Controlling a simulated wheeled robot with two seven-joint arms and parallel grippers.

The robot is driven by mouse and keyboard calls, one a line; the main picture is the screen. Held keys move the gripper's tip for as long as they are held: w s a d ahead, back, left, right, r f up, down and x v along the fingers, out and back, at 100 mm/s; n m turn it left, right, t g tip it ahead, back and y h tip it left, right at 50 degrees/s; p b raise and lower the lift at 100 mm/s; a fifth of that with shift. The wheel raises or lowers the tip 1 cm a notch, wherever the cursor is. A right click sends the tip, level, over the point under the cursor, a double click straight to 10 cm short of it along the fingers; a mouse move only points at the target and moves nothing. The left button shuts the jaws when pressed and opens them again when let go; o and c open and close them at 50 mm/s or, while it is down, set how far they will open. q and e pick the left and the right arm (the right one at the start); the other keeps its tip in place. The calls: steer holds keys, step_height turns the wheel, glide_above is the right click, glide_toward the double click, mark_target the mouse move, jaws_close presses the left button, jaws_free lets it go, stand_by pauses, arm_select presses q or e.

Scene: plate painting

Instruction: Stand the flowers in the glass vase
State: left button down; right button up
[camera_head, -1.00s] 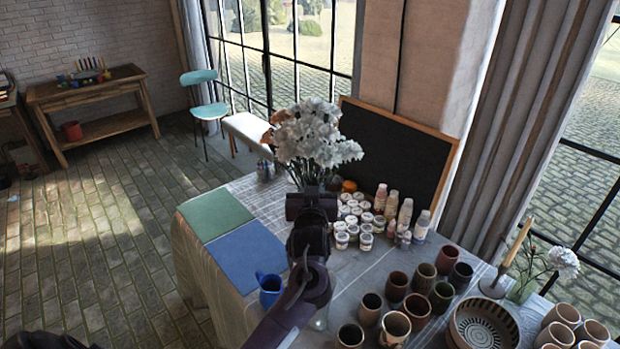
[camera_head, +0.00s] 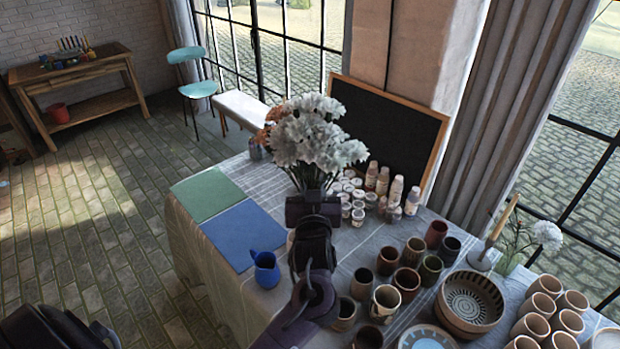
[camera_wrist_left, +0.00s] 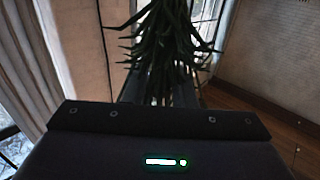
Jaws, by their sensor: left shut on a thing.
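A bunch of white flowers (camera_head: 312,137) with a few orange blooms is upright in my left gripper (camera_head: 313,203), which is shut on the stems and seen from behind. In the left wrist view the green leaves and stems (camera_wrist_left: 165,45) stand between the fingers (camera_wrist_left: 160,88). The bunch appears in front of the chalkboard and paint jars; its height over the table is hard to judge. I cannot clearly make out an empty glass vase; my left arm covers part of the table. My right gripper is not in view.
On the table (camera_head: 232,285) are green (camera_head: 212,193) and blue (camera_head: 243,235) mats, a blue jug (camera_head: 266,269), paint jars (camera_head: 385,185), several clay cups (camera_head: 408,284) and a patterned bowl (camera_head: 470,302). A candle (camera_head: 503,219) and a white flower (camera_head: 546,235) stand at right.

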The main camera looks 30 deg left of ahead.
arm_select(q)
step_height(320, 180, down, 8)
steer(key=b, duration=0.7)
steer(key=shift+f, duration=0.2)
steer(key=shift+f+b, duration=2.2)
steer(key=shift+f, duration=0.75)
steer(key=shift+f+b, duration=1.85)
steer(key=shift+f, duration=0.95)
steer(key=c, duration=1.1)
jaws_free()
steer(key=shift+s+f, duration=0.1)
